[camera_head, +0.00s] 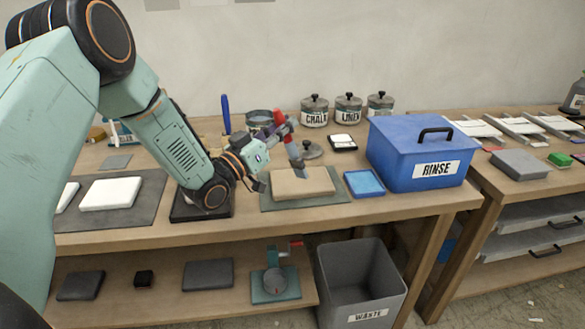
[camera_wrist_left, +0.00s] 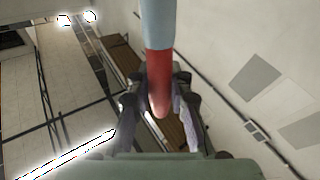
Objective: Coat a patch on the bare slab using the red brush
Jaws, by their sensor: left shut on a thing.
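My left gripper (camera_head: 280,131) is shut on the red brush (camera_head: 279,117), whose red handle points up and whose grey lower end points down. In the left wrist view the red handle (camera_wrist_left: 158,85) sits between the fingers (camera_wrist_left: 160,105). The brush's lower end is over the back part of a tan slab (camera_head: 302,184); I cannot tell whether it touches. The tan slab lies on a green-grey mat (camera_head: 273,204) and looks plain. My right gripper is not in view.
A blue tray (camera_head: 364,183) and the blue RINSE bin (camera_head: 415,155) stand right of the slab. A white slab (camera_head: 110,193) lies left. Lidded CHALK (camera_head: 314,112) and LINEN (camera_head: 348,110) jars stand behind. A WASTE bin (camera_head: 361,285) stands below.

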